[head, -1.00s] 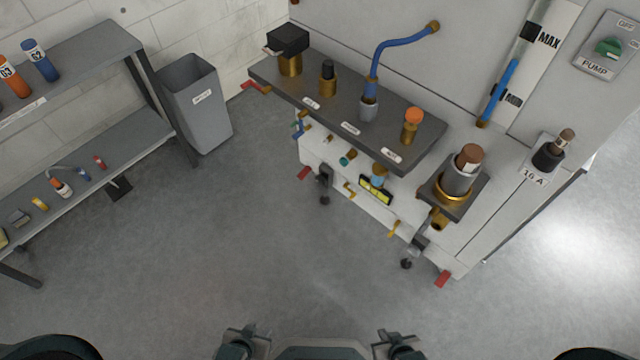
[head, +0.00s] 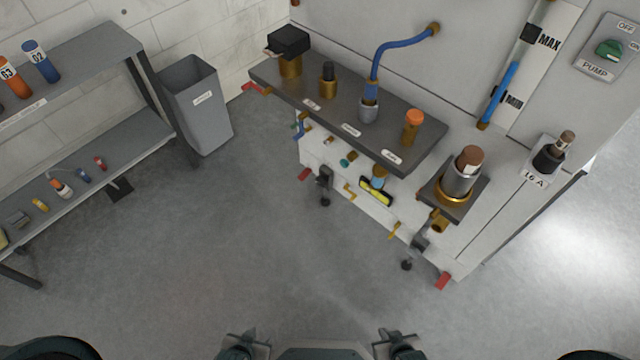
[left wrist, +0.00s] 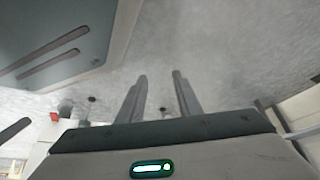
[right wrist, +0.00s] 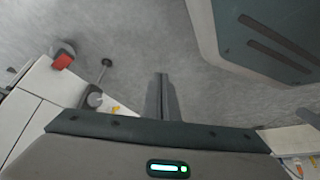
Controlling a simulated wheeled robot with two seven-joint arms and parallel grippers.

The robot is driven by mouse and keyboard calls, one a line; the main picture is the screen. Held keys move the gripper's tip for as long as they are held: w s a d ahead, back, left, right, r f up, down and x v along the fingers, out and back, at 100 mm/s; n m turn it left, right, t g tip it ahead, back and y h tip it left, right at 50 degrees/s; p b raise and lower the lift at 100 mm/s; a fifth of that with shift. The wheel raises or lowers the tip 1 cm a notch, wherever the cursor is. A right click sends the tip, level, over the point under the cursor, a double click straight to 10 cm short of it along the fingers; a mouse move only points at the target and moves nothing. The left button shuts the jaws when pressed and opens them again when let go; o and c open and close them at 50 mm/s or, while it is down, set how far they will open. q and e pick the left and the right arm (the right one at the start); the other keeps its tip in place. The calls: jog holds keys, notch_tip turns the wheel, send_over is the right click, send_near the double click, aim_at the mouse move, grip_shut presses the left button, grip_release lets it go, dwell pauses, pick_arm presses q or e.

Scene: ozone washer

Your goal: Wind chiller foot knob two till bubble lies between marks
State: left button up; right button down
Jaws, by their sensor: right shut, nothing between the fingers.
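The chiller (head: 480,225) stands at the right with black foot knobs low on its near side. One foot knob (head: 406,265) is near the front corner; another foot knob (head: 324,200) is further left. I cannot tell which is number two. A yellow level vial (head: 377,191) sits on the side between them; its bubble and marks are too small to read. My left gripper (head: 242,340) is open and empty, low in the head view; its fingers (left wrist: 160,95) are apart. My right gripper (head: 399,340) is shut and empty (right wrist: 161,95), apart from the front foot knob (right wrist: 106,63).
Red tabs (head: 443,281) stick out at the chiller's base. A dark shelf (head: 345,125) with fittings overhangs the chiller's near side, above the vial. A grey bin (head: 195,105) and a rack (head: 90,150) stand at the left. The floor between is clear.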

pick_arm(q)
jog(key=shift+w+r, duration=0.15)
jog(key=shift+w, duration=0.6)
